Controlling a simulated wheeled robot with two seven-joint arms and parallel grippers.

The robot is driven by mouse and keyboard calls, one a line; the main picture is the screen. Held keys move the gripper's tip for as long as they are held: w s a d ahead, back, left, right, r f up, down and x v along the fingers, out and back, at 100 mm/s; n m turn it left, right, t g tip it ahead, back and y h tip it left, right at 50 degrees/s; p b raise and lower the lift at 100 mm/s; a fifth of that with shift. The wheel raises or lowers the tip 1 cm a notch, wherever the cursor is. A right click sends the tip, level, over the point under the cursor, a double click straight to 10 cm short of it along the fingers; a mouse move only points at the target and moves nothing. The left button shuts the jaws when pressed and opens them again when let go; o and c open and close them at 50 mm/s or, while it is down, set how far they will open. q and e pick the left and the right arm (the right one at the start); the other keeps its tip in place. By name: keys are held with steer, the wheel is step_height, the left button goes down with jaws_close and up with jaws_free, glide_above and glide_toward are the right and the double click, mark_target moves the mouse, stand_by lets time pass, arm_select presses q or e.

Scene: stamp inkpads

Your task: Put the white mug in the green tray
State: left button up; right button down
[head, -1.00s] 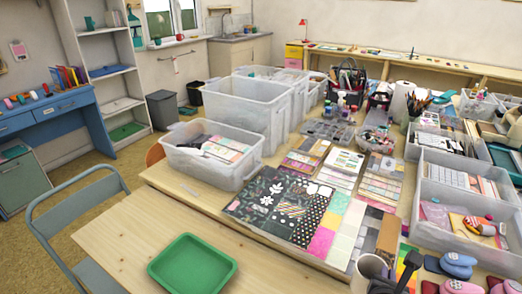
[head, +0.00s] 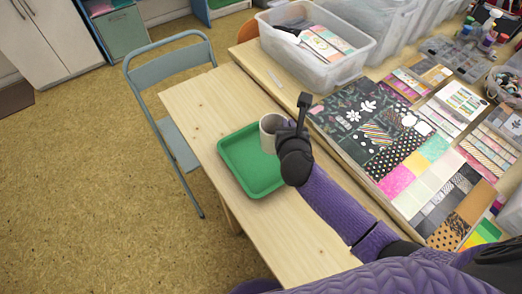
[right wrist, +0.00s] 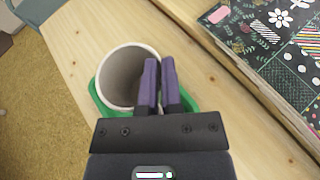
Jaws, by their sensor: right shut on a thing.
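The white mug (head: 267,136) is upright at the right edge of the green tray (head: 240,150), over part of it in the head view. My right gripper (head: 289,128) is shut on the mug at its right side. The mug's handle is hidden. The tray's green rim (right wrist: 98,92) shows below and around the mug. I cannot tell whether the mug touches the tray. My left gripper is not in view.
The wooden table (head: 200,105) has bare room left of and in front of the tray. Patterned paper sheets (head: 400,170) lie to the right. A clear plastic bin (head: 335,68) stands behind. A grey-blue folding chair (head: 170,125) stands at the table's left.

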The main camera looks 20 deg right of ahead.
step_height(320, 180, down, 9)
steer(key=b, duration=0.5)
steer(key=shift+s+f, duration=0.1)
steer(key=shift+f, duration=0.05)
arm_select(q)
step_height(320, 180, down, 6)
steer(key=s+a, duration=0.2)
arm_select(e)
steer(key=c, duration=1.3)
jaws_free()
steer(key=o, duration=0.5)
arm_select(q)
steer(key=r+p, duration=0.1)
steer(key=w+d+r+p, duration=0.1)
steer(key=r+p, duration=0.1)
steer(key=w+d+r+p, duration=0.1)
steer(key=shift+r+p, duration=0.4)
arm_select(e)
steer(key=v, duration=1.2)
steer(key=shift+r, duration=0.25)
